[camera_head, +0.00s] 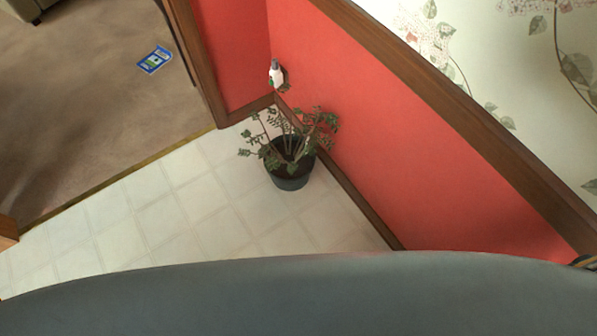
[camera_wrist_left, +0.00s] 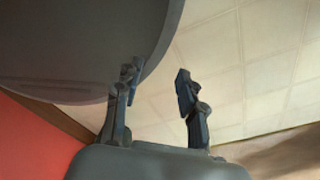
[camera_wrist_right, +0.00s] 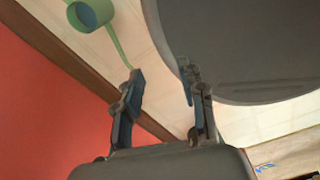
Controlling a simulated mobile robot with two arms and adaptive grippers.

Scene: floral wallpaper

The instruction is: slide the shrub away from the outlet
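The shrub (camera_head: 291,143) is a leafy plant upright in a dark pot (camera_head: 291,179) on the tiled floor, close to the red wall in the head view. The outlet (camera_head: 282,78) is low on that wall behind the shrub, with a white bottle-shaped thing (camera_head: 276,72) at it. My left gripper (camera_wrist_left: 157,80) is open and empty, over tile in the left wrist view. My right gripper (camera_wrist_right: 161,80) is open and empty in the right wrist view. Neither gripper shows in the head view, and the shrub shows in neither wrist view.
A brown baseboard (camera_head: 350,192) runs along the red wall (camera_head: 400,150). A brown carpet (camera_head: 90,90) with a blue card (camera_head: 154,60) lies beyond the doorway. Tile left of the pot is clear. A green ring-shaped thing (camera_wrist_right: 108,14) with a strip is near the baseboard in the right wrist view.

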